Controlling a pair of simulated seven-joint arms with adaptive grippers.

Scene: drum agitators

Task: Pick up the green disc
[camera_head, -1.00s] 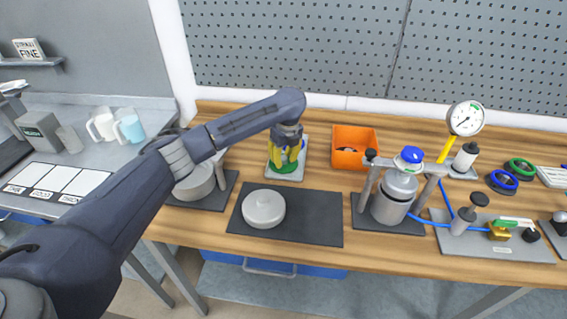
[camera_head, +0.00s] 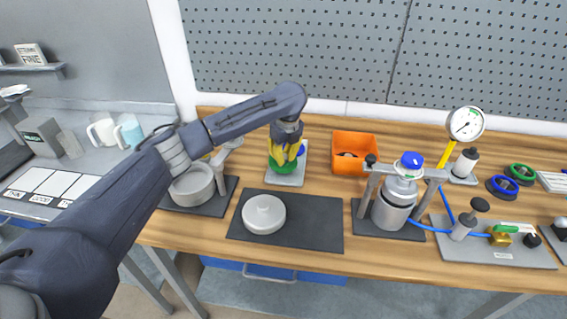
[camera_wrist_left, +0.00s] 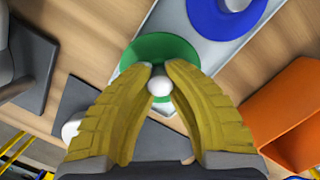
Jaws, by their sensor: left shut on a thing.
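The green disc (camera_head: 283,165) is at the grey tray (camera_head: 291,181) behind the dark mat. In the left wrist view the green disc (camera_wrist_left: 163,47) has a pale round knob (camera_wrist_left: 159,85) at its middle. My left gripper (camera_head: 286,153), with yellow fingers, points down over the disc. In the left wrist view its fingertips (camera_wrist_left: 159,72) are closed on either side of the knob. I cannot tell whether the disc touches the tray. A blue disc (camera_wrist_left: 222,14) lies on the tray beside it. My right gripper is not in view.
An orange bin (camera_head: 355,151) stands right of the tray. A round grey lid (camera_head: 264,212) lies on the dark mat (camera_head: 316,222) in front. A grey pot (camera_head: 193,185) is to the left. A clamped vessel (camera_head: 393,205) with a blue top stands to the right.

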